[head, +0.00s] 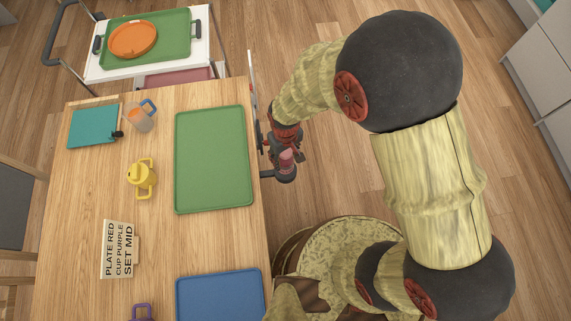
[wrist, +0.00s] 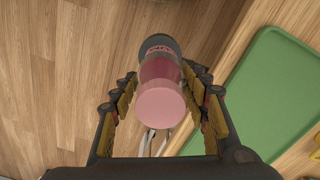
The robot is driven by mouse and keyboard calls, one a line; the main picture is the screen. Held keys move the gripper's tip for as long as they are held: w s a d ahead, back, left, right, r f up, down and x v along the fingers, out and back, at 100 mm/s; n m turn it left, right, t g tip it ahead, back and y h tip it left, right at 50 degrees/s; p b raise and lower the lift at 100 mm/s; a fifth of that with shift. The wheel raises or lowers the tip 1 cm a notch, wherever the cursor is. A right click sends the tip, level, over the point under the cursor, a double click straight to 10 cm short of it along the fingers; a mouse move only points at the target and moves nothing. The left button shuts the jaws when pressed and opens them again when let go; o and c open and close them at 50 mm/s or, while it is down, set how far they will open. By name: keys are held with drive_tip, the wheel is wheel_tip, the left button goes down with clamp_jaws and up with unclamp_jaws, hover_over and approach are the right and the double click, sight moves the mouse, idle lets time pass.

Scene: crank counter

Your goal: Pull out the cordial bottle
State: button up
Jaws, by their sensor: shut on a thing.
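The cordial bottle, a pink cylinder with a dark label and dark far end, shows in the wrist view (wrist: 163,98) between the yellow-padded fingers. My gripper (wrist: 161,85) is shut on it. In the head view, my gripper (head: 282,145) is beside the table's right edge, and a small pink part of the bottle (head: 286,159) shows there. The floor shows behind the bottle in the wrist view. Its lower parts are partly hidden by the fingers in the head view.
A cart (head: 207,53) stands behind. Floor to the right is open.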

drive_tip(key=shift+r+p, duration=0.75)
drive_tip(key=shift+r, duration=0.45)
